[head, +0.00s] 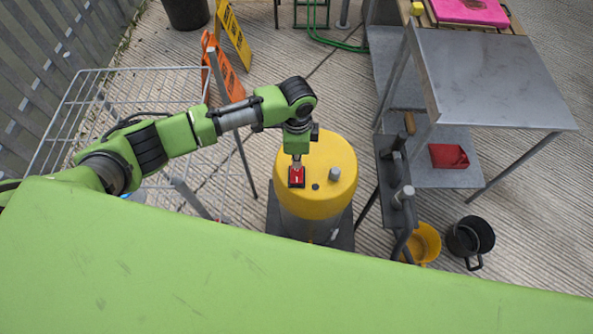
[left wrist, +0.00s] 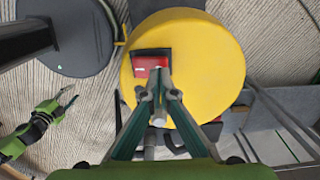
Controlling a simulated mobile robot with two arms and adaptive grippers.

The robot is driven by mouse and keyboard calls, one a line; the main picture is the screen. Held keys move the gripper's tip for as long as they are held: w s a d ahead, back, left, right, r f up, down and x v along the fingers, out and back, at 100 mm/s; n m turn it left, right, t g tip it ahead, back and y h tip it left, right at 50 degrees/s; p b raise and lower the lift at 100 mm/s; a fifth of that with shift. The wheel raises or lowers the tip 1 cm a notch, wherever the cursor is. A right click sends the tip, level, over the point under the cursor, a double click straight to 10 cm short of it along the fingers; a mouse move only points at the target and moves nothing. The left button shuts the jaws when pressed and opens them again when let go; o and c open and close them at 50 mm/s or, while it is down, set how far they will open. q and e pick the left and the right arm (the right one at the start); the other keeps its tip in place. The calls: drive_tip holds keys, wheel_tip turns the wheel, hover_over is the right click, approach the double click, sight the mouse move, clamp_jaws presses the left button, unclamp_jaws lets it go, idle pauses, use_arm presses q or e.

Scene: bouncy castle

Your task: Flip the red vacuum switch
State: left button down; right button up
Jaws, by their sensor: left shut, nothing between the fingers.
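The yellow vacuum (head: 336,150) stands upright on the ground, and its round top also shows in the left wrist view (left wrist: 205,60). The red switch (head: 297,182) is on its top near the edge; in the left wrist view it is a red block (left wrist: 148,66) with a white mark. My left gripper (head: 297,162) is shut and empty, pointing down at the switch. Its fingertips overlap the switch's edge in both views; I cannot tell whether they touch. My right gripper (left wrist: 68,98) is open and empty, low at the left of the left wrist view.
A grey knob (head: 334,174) sticks up beside the switch. A wire rack (head: 130,85) is at the left. A metal table (head: 490,75) is at the right. A yellow bucket (head: 424,243) and a black bucket (head: 470,237) stand at the lower right.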

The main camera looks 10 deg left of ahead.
use_arm(q)
drive_tip(key=shift+f+b, duration=0.6)
drive_tip(key=shift+f, duration=0.6)
idle(0.7)
drive_tip(key=shift+r, duration=0.1)
wheel_tip(320, 180, up, 7)
drive_tip(key=p, duration=0.7)
drive_tip(key=shift+p, duration=0.35)
